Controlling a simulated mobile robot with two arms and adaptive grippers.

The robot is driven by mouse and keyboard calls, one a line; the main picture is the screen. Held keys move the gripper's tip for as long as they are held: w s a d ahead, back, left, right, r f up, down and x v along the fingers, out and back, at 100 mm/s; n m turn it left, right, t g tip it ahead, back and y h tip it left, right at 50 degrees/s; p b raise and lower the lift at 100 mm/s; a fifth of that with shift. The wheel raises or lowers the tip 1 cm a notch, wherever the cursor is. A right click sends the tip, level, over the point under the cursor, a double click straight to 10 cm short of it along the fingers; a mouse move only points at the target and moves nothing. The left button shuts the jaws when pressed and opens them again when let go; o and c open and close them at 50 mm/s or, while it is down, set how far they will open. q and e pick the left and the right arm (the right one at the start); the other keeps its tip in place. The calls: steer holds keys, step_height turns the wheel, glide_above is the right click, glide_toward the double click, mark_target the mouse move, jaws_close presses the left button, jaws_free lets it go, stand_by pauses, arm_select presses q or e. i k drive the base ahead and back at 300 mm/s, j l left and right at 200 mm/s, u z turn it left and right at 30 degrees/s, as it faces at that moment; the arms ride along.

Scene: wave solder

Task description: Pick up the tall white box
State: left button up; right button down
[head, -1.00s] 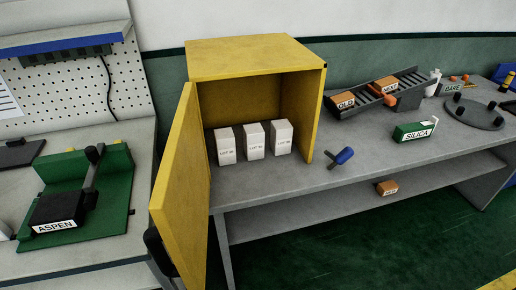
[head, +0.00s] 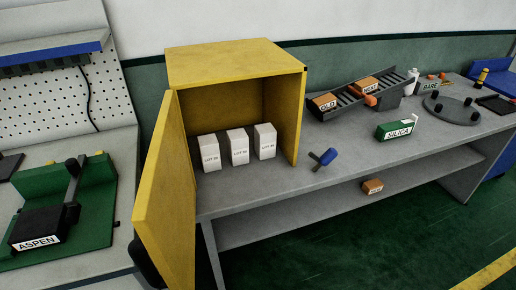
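Three tall white boxes stand upright in a row inside the open yellow cabinet: the left white box (head: 206,153), the middle white box (head: 237,147) and the right white box (head: 265,141). Each has a small "LOT" label, with the rest too small to read surely. The three look alike in size. The yellow cabinet (head: 236,61) stands on the grey bench, and its door (head: 168,190) is swung open to the left. Neither of my grippers shows in the head view.
A blue-handled tool (head: 327,157) lies in front of the cabinet's right side. A green SILICA box (head: 396,129), a sloped roller rack (head: 365,95) with orange boxes and a round dark plate (head: 452,108) stand farther right. A green ASPEN fixture (head: 92,205) is at left. The lower shelf (head: 300,213) holds an orange box (head: 372,186).

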mark_target(209, 146)
steer(key=i+l+u, duration=0.2)
steer(key=l, duration=0.25)
steer(key=l+u, duration=0.2)
steer(key=l, duration=0.3)
steer(key=i+l+u, duration=0.15)
steer(key=l, duration=0.35)
